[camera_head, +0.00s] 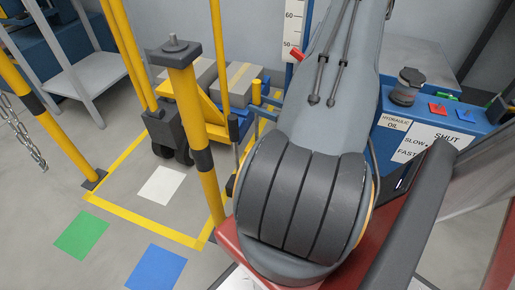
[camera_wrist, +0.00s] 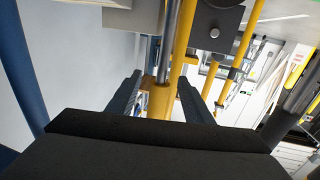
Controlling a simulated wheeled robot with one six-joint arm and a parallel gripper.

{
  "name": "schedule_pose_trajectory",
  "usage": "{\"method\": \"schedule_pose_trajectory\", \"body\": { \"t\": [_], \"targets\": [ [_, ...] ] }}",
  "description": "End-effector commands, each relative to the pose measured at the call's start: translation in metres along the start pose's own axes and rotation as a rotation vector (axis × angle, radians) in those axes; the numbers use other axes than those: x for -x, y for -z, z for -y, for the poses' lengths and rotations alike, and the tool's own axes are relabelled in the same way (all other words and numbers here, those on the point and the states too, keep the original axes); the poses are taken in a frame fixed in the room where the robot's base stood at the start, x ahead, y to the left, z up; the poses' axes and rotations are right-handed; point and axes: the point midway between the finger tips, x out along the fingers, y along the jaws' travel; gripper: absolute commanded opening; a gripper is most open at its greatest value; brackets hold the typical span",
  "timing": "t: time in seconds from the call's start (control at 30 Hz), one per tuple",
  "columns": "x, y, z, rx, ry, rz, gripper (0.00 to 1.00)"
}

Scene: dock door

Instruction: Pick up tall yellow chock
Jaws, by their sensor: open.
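I cannot make out a tall yellow chock for certain in either view. In the wrist view my gripper (camera_wrist: 158,92) is open, with one dark finger on each side. A yellow upright part (camera_wrist: 160,101) with a grey rod shows between the fingers; I cannot tell how far beyond them it is or whether it is the chock. In the head view a short yellow post (camera_head: 256,93) stands near the loaded yellow truck (camera_head: 205,100). My arm covers much of the right half there and hides my gripper.
A black-capped yellow bollard (camera_head: 200,140) stands in front of the truck. A yellow floor outline (camera_head: 150,228) surrounds a white square (camera_head: 162,185). Green (camera_head: 82,235) and blue (camera_head: 155,268) squares lie outside it. A blue control panel (camera_head: 430,125) is at the right.

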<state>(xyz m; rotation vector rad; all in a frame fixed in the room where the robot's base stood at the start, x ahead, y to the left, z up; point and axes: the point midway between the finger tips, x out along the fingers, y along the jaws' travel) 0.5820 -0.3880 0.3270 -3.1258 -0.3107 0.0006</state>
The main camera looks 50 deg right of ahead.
Motion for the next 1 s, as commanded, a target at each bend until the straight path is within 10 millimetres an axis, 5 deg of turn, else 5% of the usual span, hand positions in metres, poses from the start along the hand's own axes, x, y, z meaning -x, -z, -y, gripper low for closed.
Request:
{"method": "schedule_pose_trajectory", "body": {
  "t": [0.6, 0.83, 1.0],
  "targets": [
    [-0.059, 0.005, 0.001, 0.001, 0.0, -0.001, 0.46],
    [-0.06, 0.007, 0.0, 0.0, -0.002, 0.0, 0.46],
    [-0.06, 0.007, 0.0, 0.0, -0.002, 0.0, 0.18]
  ]
}}
